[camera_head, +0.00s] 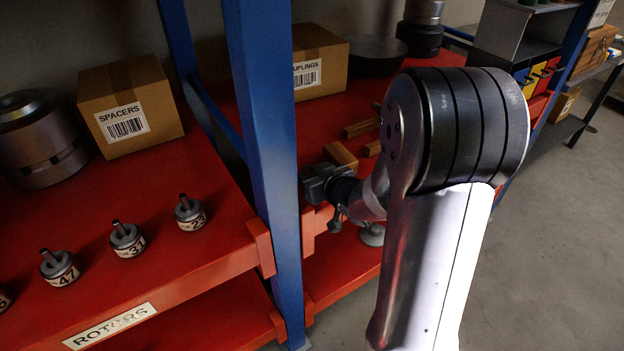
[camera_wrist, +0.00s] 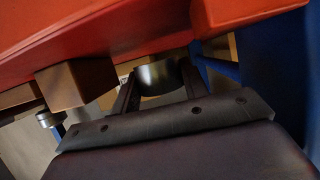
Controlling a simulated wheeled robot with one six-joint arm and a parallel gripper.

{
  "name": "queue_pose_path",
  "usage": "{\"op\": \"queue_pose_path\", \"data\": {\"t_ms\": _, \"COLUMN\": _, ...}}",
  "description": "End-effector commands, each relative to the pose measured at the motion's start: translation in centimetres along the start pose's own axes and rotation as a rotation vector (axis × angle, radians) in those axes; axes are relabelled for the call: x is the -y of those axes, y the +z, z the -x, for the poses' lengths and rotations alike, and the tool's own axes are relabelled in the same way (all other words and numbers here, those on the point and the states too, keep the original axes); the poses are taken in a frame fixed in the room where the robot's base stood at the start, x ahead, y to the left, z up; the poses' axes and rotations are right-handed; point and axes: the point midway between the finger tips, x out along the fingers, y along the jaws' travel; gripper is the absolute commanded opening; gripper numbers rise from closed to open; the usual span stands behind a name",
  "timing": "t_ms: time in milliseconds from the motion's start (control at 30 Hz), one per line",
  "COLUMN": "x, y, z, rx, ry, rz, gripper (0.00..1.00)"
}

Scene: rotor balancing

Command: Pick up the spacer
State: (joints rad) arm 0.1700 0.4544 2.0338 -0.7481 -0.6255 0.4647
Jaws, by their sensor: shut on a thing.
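My gripper (camera_wrist: 155,90) shows in the wrist view with its two dark fingers on either side of a grey, shiny round metal piece, the spacer (camera_wrist: 160,75). The fingers are shut on it. Part of the spacer is hidden behind the gripper's body and fingers. In the head view my gripper (camera_head: 322,182) is at the front edge of the right red shelf, just right of the blue post. The spacer cannot be made out there.
A blue post (camera_head: 262,150) stands close left of my gripper. Wooden blocks (camera_head: 341,155) lie on the right shelf beside it. A SPACERS box (camera_head: 130,105) and several numbered rotors (camera_head: 127,240) stand on the left shelf. The floor (camera_head: 560,230) at right is clear.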

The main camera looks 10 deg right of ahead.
Motion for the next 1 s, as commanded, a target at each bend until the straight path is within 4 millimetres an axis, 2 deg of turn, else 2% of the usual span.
{"op": "queue_pose_path", "data": {"t_ms": 33, "x": 0.0, "y": -1.3, "z": 0.5, "rx": -0.005, "ry": 0.001, "rz": 0.003, "gripper": 0.11}}
{"op": "queue_pose_path", "data": {"t_ms": 167, "x": -0.1, "y": 0.2, "z": 2.8, "rx": -0.001, "ry": 0.004, "rz": -0.001, "gripper": 0.11}}
{"op": "queue_pose_path", "data": {"t_ms": 400, "x": -0.2, "y": 2.7, "z": 9.1, "rx": -0.001, "ry": 0.008, "rz": -0.003, "gripper": 0.11}}
{"op": "queue_pose_path", "data": {"t_ms": 600, "x": -0.2, "y": 4.5, "z": 13.4, "rx": -0.001, "ry": 0.007, "rz": -0.002, "gripper": 0.11}}
{"op": "queue_pose_path", "data": {"t_ms": 800, "x": -0.2, "y": 5.5, "z": 15.7, "rx": -0.001, "ry": 0.005, "rz": 0.000, "gripper": 0.11}}
{"op": "queue_pose_path", "data": {"t_ms": 1000, "x": -0.1, "y": 6.0, "z": 16.7, "rx": -0.002, "ry": 0.003, "rz": 0.000, "gripper": 0.11}}
